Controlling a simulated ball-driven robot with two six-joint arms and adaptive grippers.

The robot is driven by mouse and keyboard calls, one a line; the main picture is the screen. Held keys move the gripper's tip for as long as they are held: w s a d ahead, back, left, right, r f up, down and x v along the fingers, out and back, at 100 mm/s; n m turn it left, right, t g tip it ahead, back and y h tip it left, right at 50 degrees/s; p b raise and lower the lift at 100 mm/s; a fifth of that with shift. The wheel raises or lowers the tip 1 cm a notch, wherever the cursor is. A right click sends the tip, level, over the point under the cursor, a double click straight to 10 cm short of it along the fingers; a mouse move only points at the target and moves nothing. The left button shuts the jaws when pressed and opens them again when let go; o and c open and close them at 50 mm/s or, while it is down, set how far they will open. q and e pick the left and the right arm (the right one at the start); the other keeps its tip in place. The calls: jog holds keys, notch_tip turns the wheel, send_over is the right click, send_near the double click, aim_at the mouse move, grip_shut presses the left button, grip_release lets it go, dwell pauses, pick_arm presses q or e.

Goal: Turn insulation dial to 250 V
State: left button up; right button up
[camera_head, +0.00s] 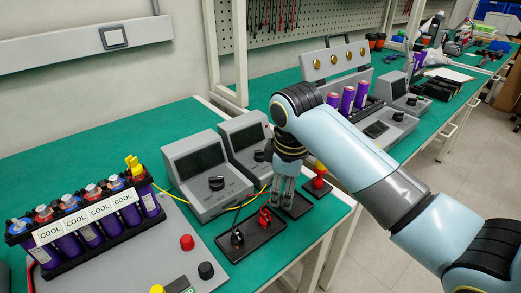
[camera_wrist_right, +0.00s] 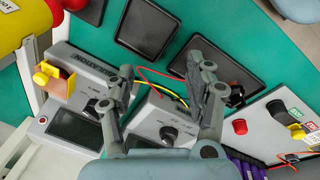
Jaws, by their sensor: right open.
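The insulation tester (camera_head: 243,134) is the farther of two grey meters in the head view, partly behind my right arm. In the wrist view the tester (camera_wrist_right: 82,72) lies at the left with its lettering and dark screen. Its black dial (camera_wrist_right: 92,108) is partly hidden by a finger there; the pointer setting cannot be read. My right gripper (camera_head: 283,193) points down in front of the meters, above the black trays. In the wrist view the gripper (camera_wrist_right: 160,68) has its fingers wide apart with nothing between them. My left gripper is not in view.
A second grey meter (camera_head: 208,172) with a black dial stands close beside the tester. Black trays (camera_head: 252,237) with probes and leads lie in front. Purple cells (camera_head: 88,233) stand at the left.

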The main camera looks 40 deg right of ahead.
aim_at(260, 155)
jog(key=w+d+r+n, duration=0.1)
jog(key=w, duration=0.2)
jog(key=w+r+n, duration=0.1)
jog(key=w+r, duration=0.1)
jog(key=w, duration=0.1)
jog(key=w+d+r+n, duration=0.1)
jog(key=w, duration=0.3)
jog(key=shift+d+r+g, duration=0.2)
jog(key=shift+d+g, duration=0.15)
jog(key=shift+g, duration=0.05)
jog(key=w+d+r+n+y, duration=0.1)
jog(key=w+d+r+n, duration=0.1)
jog(key=w+r, duration=0.3)
jog(key=shift+n+g, duration=0.3)
jog(key=shift+g, duration=0.1)
jog(key=f, duration=0.3)
jog(key=f+b, duration=0.1)
jog(key=f, duration=0.3)
jog(key=f+b, duration=0.1)
jog(key=f, duration=0.2)
jog(key=shift+w+a+f, duration=0.15)
jog(key=shift+w+f, duration=0.1)
grip_shut()
